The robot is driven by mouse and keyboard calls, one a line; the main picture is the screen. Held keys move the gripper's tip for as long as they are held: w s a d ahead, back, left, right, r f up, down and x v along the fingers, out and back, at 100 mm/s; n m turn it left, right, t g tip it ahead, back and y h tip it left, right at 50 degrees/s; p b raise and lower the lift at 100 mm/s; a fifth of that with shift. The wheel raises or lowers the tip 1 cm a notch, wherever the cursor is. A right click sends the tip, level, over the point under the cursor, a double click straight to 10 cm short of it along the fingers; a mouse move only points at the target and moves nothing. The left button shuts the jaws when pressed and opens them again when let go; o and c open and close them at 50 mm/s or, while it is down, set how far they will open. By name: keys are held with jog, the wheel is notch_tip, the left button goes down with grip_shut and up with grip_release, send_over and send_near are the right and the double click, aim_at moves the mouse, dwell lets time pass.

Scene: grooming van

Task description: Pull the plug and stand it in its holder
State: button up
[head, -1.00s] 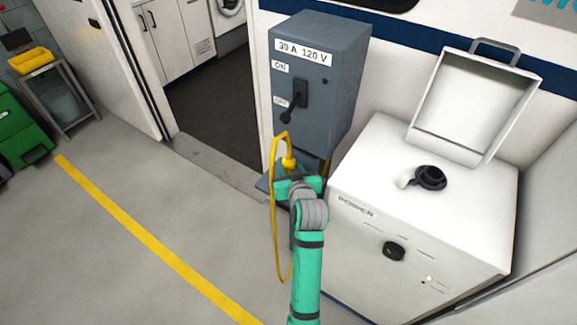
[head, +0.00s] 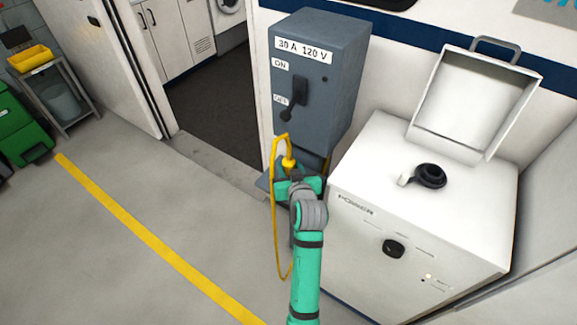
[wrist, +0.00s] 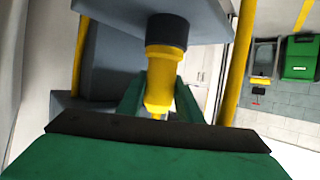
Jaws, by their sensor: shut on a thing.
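My gripper (head: 296,183) is shut on the yellow plug (head: 289,162), in front of the grey breaker box's lower part. The plug is upright, its yellow cable looping up from it and down to the floor side. The wrist view is upside down; there the plug (wrist: 160,75) sits between my green fingers (wrist: 158,105). Its dark end meets or nearly meets a flat grey ledge (wrist: 120,14); I cannot tell whether it is inside a holder.
A white POWER cabinet (head: 450,225) stands close on the right, with a black round inlet (head: 431,176) on top and a raised lid (head: 474,105). A doorway is behind left. The grey floor (head: 190,250) to the left is clear.

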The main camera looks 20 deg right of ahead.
jog(key=o, duration=1.3)
jog(key=v, duration=1.1)
